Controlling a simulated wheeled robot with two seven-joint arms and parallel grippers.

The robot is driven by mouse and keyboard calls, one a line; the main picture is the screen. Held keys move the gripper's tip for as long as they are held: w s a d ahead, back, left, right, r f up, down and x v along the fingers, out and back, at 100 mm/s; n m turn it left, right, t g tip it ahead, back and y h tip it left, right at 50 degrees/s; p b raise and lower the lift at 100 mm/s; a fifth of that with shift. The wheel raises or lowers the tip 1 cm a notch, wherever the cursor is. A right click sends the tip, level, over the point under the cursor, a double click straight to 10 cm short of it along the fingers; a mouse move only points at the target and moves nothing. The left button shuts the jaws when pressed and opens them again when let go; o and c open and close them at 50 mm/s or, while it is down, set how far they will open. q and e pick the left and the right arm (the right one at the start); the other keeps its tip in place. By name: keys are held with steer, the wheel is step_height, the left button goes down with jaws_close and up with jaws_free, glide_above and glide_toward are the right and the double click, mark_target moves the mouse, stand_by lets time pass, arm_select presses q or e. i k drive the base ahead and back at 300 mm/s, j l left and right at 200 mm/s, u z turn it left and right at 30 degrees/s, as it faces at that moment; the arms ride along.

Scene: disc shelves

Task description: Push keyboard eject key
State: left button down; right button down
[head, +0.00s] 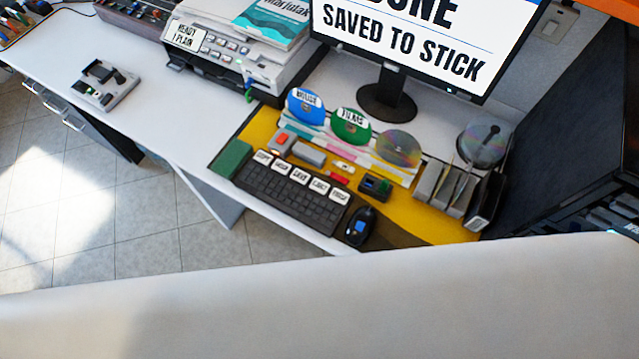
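A dark keyboard (290,203) lies on the yellow mat near the desk's front edge. A row of several white labelled keys runs along its back edge. The labels are small; I cannot read for certain which one says eject. The rightmost white key (340,196) has a blurred label. The monitor (410,40) behind shows "SAVED TO STICK" under a line cut off at the top. Neither of my grippers is in view, and nothing touches the keyboard.
A dark mouse (360,226) sits right of the keyboard, a green block (231,158) left of it. Blue (306,106), green (351,125) and silver (399,148) discs stand behind. A printer (235,55) is at the back left. A large pale surface (330,305) fills the bottom.

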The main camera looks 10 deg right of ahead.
mark_target(318, 185)
steer(key=i+j, duration=0.1)
steer(key=j, duration=0.4)
steer(key=i+j, duration=0.1)
steer(key=j, duration=0.4)
steer(key=i+j, duration=0.1)
steer(key=j, duration=0.35)
steer(key=i+j, duration=0.15)
steer(key=j, duration=0.35)
steer(key=z, duration=1.25)
